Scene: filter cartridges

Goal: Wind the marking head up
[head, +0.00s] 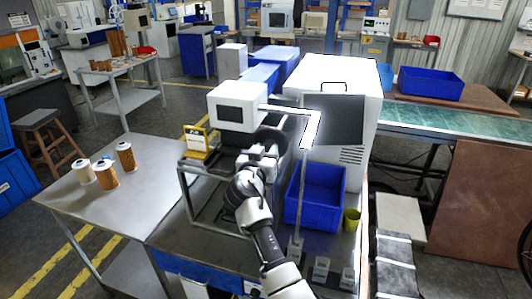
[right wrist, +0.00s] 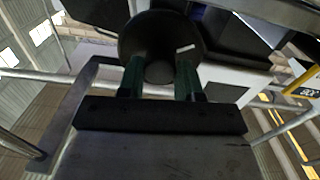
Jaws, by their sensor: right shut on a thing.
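The marking head is a white box with a dark screen (head: 237,107), set on a metal frame on the bench. A dark round handwheel (head: 270,138) shows just below and right of it. My right gripper (head: 262,153) is at the wheel, in front of the frame. In the right wrist view the wheel's dark round face (right wrist: 160,35) lies between the green-sided fingers of my right gripper (right wrist: 159,78), which is shut on it. The exact contact is dark and partly hidden. My left gripper is not in view.
A blue bin (head: 316,195) and a yellow cup (head: 351,220) stand right of the frame. Several filter cartridges (head: 126,157) stand on the left table (head: 130,205), which has free room. A white cabinet (head: 345,75) rises behind.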

